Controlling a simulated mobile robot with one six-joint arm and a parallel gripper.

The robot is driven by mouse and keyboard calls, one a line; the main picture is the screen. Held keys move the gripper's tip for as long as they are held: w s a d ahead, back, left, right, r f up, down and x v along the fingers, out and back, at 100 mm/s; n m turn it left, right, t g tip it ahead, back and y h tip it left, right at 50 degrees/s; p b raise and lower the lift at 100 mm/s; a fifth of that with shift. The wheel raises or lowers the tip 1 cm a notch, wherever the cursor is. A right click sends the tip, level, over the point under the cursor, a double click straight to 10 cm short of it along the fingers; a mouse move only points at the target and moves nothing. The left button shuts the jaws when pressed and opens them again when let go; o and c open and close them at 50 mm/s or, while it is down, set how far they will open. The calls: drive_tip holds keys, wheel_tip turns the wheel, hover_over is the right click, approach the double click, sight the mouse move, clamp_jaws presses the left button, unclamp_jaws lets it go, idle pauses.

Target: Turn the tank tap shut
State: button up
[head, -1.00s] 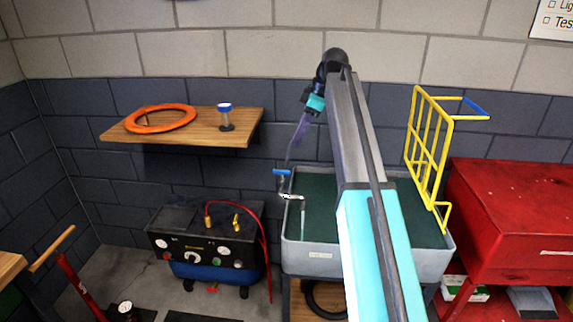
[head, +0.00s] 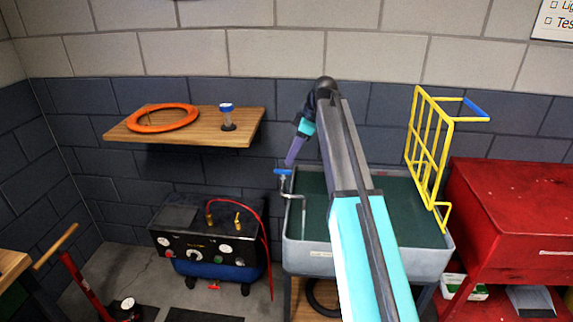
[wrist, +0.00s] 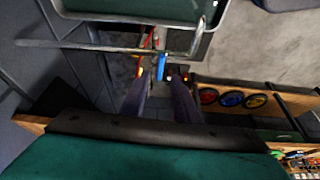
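The tank tap has a blue lever (head: 283,172) on a thin grey pipe (head: 300,196) at the left rim of the grey wash tank (head: 310,258). In the wrist view the blue lever (wrist: 161,62) shows beside the tap's grey pipe (wrist: 95,47). My gripper (head: 289,164) points down just above the lever in the head view. In the wrist view my gripper (wrist: 161,77) has its two purple fingers apart, with the lever at or just beyond the gap between the tips. Contact cannot be told. Whether water runs from the spout is unclear.
A wooden shelf (head: 185,128) with an orange ring (head: 162,118) and a blue-capped cup (head: 227,117) is to the left. Below stands a compressor (head: 205,247) with a red hose. A yellow rack (head: 428,150) and red cabinet (head: 510,215) are to the right.

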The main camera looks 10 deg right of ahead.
sight(283, 174)
drive_tip(key=shift+p+x, duration=0.45)
drive_tip(key=shift+x, duration=2.35)
clamp_jaws()
